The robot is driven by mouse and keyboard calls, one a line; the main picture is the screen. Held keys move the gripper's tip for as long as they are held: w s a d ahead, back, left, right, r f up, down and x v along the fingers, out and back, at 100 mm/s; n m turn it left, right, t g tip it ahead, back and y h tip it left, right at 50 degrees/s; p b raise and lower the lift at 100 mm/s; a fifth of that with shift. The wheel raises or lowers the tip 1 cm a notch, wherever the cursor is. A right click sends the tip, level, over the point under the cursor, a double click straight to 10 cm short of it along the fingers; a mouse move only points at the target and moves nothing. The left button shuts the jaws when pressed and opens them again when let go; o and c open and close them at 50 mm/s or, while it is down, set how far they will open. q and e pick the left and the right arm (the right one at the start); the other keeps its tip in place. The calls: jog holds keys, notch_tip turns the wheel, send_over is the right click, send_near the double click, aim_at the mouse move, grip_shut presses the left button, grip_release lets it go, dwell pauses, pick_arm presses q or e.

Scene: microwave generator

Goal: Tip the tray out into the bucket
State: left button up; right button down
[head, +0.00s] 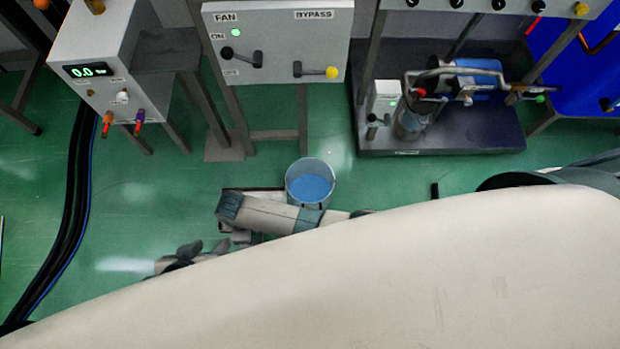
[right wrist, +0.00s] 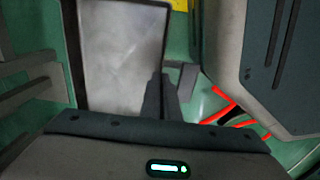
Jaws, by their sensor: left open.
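The bucket (head: 310,183) stands on the green floor, light blue with blue showing inside. A tray (head: 255,191) lies just left of it in the head view, mostly hidden by my right arm. In the right wrist view a grey, flat-bottomed tray (right wrist: 120,50) with a dark rim fills the upper left. My right gripper (right wrist: 160,100) has dark fingers at the tray's lower right edge; whether they hold it is unclear. My left gripper (head: 197,250) is open, its dark fingers below and left of the tray, partly hidden by my pale body.
A grey panel (head: 278,45) marked FAN and BYPASS stands behind the bucket. A cabinet (head: 95,70) with a 0.0 display is at left, black cables (head: 72,200) running along the floor. A dark platform (head: 440,135) with a blue machine is at right.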

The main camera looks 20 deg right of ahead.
jog(key=shift+r+p, duration=2.4)
jog(key=shift+a, duration=0.1)
